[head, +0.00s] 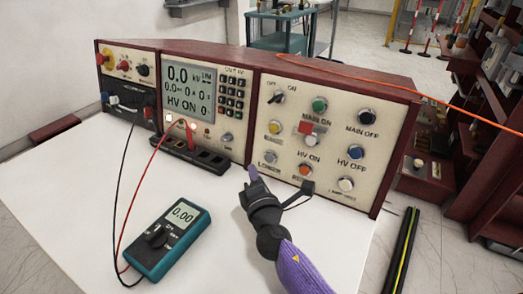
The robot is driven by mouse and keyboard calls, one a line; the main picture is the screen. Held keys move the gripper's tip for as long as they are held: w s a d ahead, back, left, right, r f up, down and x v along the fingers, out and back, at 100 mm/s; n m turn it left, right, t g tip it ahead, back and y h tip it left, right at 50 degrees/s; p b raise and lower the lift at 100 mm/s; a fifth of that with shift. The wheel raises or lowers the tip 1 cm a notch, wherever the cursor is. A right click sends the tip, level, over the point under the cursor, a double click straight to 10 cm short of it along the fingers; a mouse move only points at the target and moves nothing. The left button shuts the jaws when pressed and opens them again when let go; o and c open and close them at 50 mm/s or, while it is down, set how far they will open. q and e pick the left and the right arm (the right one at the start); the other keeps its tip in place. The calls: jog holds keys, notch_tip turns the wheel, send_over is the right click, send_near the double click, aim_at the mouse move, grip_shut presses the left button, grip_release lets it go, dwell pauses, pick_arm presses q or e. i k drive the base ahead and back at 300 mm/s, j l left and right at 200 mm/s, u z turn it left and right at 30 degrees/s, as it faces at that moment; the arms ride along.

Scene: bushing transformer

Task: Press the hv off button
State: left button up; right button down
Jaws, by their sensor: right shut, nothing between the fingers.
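The blue button (355,152) with the HV OFF label under it is on the right part of the cream control panel (335,180). The panel's display (188,88) shows 0.0 kV and HV ON. My right gripper (252,172) is shut and empty, in front of the panel's lower left edge. It is left of and below the blue button and apart from it. Its arm comes in from the bottom right. My left gripper is not in view.
A teal multimeter (168,244) with red and black leads lies on the white table (215,262), left of my right arm. Orange (305,171) and white (346,184) buttons are lower on the panel.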

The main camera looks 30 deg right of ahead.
aim_at(355, 153)
jog(key=k+l, duration=0.75)
jog(key=k, duration=0.1)
